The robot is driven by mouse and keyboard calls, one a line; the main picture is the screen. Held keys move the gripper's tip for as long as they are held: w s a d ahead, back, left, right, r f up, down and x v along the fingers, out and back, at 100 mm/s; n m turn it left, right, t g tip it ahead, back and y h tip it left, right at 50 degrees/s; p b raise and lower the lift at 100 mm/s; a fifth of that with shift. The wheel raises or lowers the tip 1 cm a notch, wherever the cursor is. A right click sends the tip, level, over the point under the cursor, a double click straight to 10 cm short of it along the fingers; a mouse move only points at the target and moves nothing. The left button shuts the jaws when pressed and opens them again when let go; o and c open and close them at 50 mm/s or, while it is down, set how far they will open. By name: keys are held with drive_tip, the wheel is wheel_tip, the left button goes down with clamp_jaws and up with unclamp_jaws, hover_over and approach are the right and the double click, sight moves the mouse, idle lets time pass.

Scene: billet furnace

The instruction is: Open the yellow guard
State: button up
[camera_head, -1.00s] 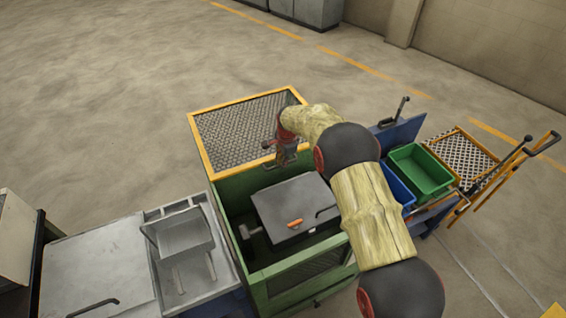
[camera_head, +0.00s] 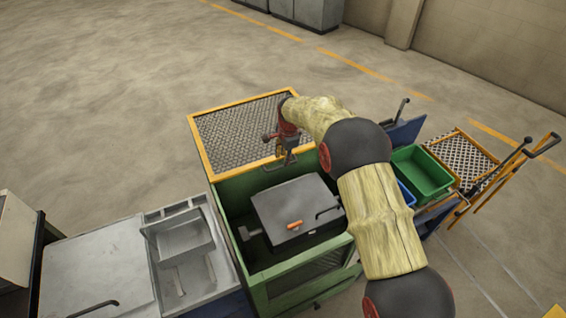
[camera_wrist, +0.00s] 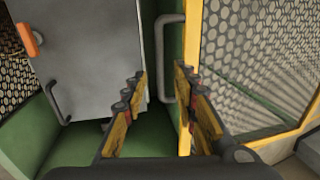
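The yellow guard (camera_head: 238,133) is a yellow-framed mesh panel at the back of the green housing (camera_head: 235,190). In the wrist view the guard's mesh (camera_wrist: 260,55) fills the right side. A grey bar handle (camera_wrist: 160,60) stands by the guard's yellow edge, ahead of my gripper and roughly between the fingertips in the picture. My gripper (camera_wrist: 160,75) is open and empty, with two spread fingers. In the head view my gripper (camera_head: 285,152) is at the guard's near right edge. I cannot tell whether the fingers touch the handle.
A grey lid (camera_head: 292,208) with an orange grip and a black handle lies inside the housing below my gripper. A grey bench with a tray (camera_head: 180,240) stands at left. Green (camera_head: 424,172) and blue bins stand at right. The floor behind the guard is clear.

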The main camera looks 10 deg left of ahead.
wheel_tip(320, 180, up, 7)
drive_tip(key=s, duration=0.1)
drive_tip(key=shift+d, duration=0.4)
drive_tip(key=shift+s, duration=0.1)
drive_tip(key=s+d+f+n+g, duration=0.1)
drive_tip(key=s+d+f+n, duration=0.2)
drive_tip(key=s+n, duration=0.4)
drive_tip(key=s+d+r+n+t+b, duration=0.1)
drive_tip(key=s+d+r, duration=0.5)
drive_tip(key=s, duration=0.6)
drive_tip(key=s+d+r+n+t+b, duration=0.1)
drive_tip(key=s+d+r+t+b, duration=0.1)
drive_tip(key=s+d+r, duration=0.4)
drive_tip(key=s+d+r+n+t+h+b, duration=0.1)
drive_tip(key=s+d+r, duration=0.5)
drive_tip(key=s+d, duration=0.8)
drive_tip(key=s+n+b, duration=0.1)
drive_tip(key=s+b, duration=0.1)
drive_tip(key=s, duration=0.1)
drive_tip(key=shift+s+d+r+t+b, duration=0.25)
drive_tip(key=shift+s+t+b, duration=0.05)
drive_tip(key=shift+s+t, duration=0.1)
